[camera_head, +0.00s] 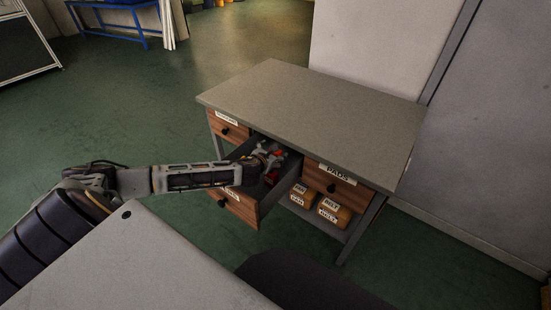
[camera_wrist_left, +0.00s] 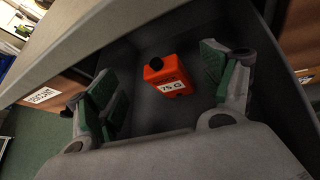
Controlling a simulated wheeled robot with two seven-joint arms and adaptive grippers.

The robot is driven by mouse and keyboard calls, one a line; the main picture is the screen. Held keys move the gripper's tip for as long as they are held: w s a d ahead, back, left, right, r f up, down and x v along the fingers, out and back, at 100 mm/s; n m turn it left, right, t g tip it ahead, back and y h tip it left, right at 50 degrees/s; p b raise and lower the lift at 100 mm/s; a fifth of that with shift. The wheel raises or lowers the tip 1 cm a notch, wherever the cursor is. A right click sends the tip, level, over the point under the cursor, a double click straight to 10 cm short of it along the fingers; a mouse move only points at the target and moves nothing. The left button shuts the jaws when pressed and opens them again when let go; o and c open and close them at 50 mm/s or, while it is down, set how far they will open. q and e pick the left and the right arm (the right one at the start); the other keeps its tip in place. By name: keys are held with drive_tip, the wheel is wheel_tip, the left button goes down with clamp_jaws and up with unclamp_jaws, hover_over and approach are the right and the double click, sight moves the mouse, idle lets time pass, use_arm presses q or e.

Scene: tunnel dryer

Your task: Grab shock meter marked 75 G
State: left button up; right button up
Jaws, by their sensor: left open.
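The shock meter is a small orange box (camera_wrist_left: 167,75) with a black knob on top and a white label reading 75 G. It lies in the open middle drawer (camera_head: 270,202) of the workbench. In the head view only a bit of orange (camera_head: 277,153) shows beside my gripper. My left gripper (camera_head: 270,160) is inside the drawer opening. In the left wrist view its green-padded fingers (camera_wrist_left: 160,88) are spread wide on either side of the meter, and I see no contact. My right gripper is not in view.
The workbench top (camera_head: 320,115) overhangs the back of the drawer. Closed wooden drawers flank it, the right one labelled PADS (camera_head: 338,180). Orange-brown packages (camera_head: 334,212) lie on the lower shelf. The green floor to the left is clear.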

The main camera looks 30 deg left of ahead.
use_arm(q)
drive_tip(key=shift+b+x, duration=0.75)
drive_tip(key=shift+x, duration=1.85)
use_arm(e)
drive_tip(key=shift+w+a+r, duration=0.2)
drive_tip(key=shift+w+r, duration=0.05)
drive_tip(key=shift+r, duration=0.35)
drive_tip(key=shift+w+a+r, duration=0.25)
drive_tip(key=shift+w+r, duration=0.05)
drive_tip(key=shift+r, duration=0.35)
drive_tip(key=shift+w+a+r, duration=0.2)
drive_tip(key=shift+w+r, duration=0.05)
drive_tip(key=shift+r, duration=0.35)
use_arm(q)
drive_tip(key=shift+s+a+f, duration=0.1)
drive_tip(key=c, duration=1.4)
